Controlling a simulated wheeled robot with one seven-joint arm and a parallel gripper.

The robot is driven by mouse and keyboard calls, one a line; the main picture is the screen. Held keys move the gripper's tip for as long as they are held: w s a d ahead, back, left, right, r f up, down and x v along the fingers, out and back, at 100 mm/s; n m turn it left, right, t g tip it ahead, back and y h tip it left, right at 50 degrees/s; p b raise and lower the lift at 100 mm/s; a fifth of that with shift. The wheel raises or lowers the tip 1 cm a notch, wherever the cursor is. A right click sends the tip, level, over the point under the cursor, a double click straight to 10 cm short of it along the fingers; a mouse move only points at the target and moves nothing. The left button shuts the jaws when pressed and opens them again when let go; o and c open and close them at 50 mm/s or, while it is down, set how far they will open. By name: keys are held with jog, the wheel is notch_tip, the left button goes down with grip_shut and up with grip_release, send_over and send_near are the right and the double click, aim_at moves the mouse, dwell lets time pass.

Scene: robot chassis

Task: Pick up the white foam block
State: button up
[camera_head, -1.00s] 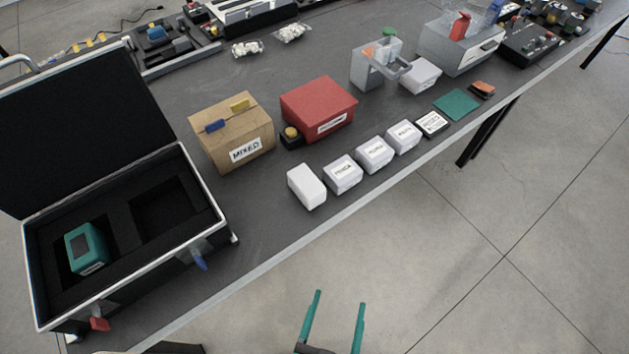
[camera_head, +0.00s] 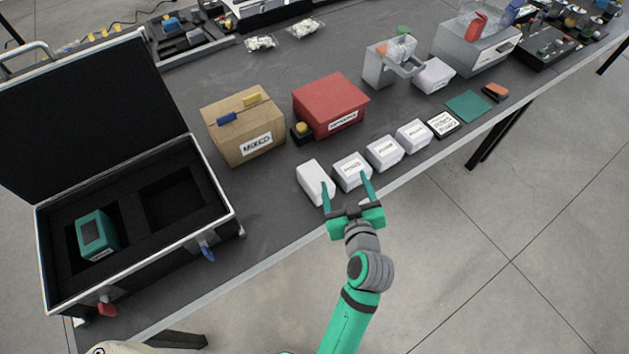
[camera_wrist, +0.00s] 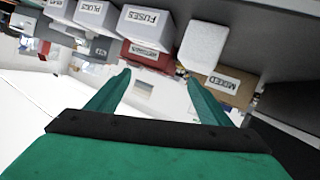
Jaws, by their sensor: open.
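The white foam block (camera_head: 315,181) is the plain, unlabelled white block at the left end of a row of white boxes near the table's front edge. It also shows in the wrist view (camera_wrist: 204,46), ahead of my fingers and right of the box marked FUSES. My gripper (camera_head: 346,182) is open and empty at the table's front edge. In the head view its left fingertip is close to the block's right front side, and its right fingertip is by the first labelled box (camera_head: 352,172). I cannot tell whether either finger touches.
Labelled white boxes (camera_head: 384,153) continue rightward. Behind stand a cardboard box (camera_head: 243,130) marked MIXED and a red box (camera_head: 330,104). An open black case (camera_head: 222,222) holding a teal device (camera_head: 96,236) is on the left. Bare table (camera_head: 270,195) lies between case and block.

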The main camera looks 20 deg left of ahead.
aim_at(318, 182)
jog(key=a+g+y, duration=0.1)
jog(key=a+n+g+y, duration=0.1)
jog(key=w+a+n+g, duration=0.1)
jog(key=shift+a+f+y, duration=0.3)
jog(key=shift+a+y, duration=0.1)
jog(key=shift+s+a+f+n+g+y, duration=0.2)
jog(key=shift+s+f+g, duration=0.15)
jog(key=shift+f+g, duration=0.2)
jog(key=shift+s+a+f+n+g+y, duration=0.1)
jog(key=shift+s+f+g+y, duration=0.1)
jog(key=shift+s+f+g, duration=0.25)
jog(key=x, duration=0.5)
jog(key=shift+a+f, duration=0.2)
jog(key=shift+x, duration=2.75)
jog(key=shift+w+d, duration=0.1)
jog(key=shift+d, duration=0.05)
jog(key=c, duration=1.1)
